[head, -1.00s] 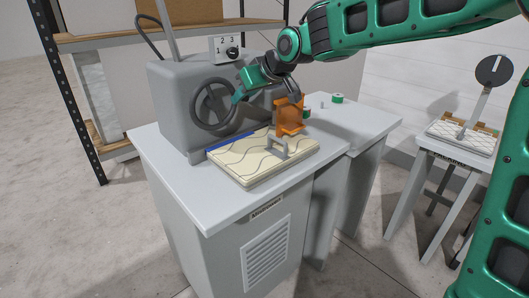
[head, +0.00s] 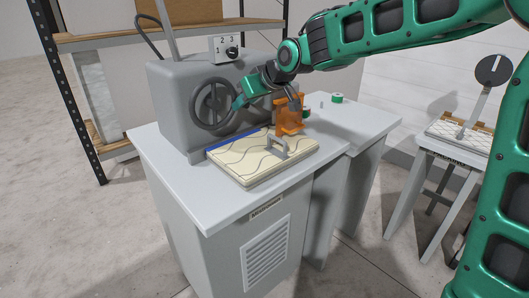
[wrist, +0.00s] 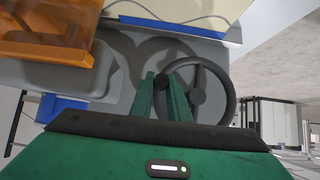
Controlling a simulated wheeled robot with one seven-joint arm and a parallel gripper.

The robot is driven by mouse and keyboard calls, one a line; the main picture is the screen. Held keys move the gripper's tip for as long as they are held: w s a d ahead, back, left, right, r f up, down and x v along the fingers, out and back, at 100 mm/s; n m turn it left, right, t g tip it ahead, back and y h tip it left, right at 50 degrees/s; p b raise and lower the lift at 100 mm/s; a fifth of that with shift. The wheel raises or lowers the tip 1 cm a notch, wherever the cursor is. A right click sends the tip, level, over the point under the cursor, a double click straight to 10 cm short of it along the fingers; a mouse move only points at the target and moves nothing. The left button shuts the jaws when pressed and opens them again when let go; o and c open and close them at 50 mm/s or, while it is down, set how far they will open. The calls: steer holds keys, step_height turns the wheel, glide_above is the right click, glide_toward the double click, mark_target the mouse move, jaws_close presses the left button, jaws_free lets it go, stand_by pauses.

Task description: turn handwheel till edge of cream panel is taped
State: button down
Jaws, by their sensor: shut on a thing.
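The dark handwheel (head: 193,105) is on the front of the grey machine housing (head: 172,85). My gripper (head: 237,104) is at the wheel's right side, its green fingers closed. In the wrist view the fingers (wrist: 160,82) meet at the wheel's left rim, and the hub and spokes show beside them (wrist: 197,96). The part gripped is hidden between the fingers. The cream panel (head: 238,167), with wavy lines and a grey handle, lies flat below the wheel. Blue tape (head: 228,142) runs along its back edge; the wrist view shows it too (wrist: 165,24). The far end of that edge is hard to see.
An orange bracket-like part (head: 290,116) stands at the panel's back right, close to my gripper. A selector box (head: 226,48) sits above the housing. A green roll (head: 337,98) lies on the worktop (head: 178,170). A side stand (head: 455,150) with a lever is at right.

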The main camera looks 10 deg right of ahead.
mark_target(241, 143)
steer(key=shift+d+f, duration=0.2)
steer(key=shift+f, duration=0.8)
steer(key=shift+s+a+f, duration=0.15)
steer(key=shift+a+f, duration=0.1)
steer(key=shift+f, duration=0.6)
steer(key=shift+s+a+f, duration=0.35)
steer(key=shift+a+f, duration=0.15)
steer(key=shift+f, duration=0.2)
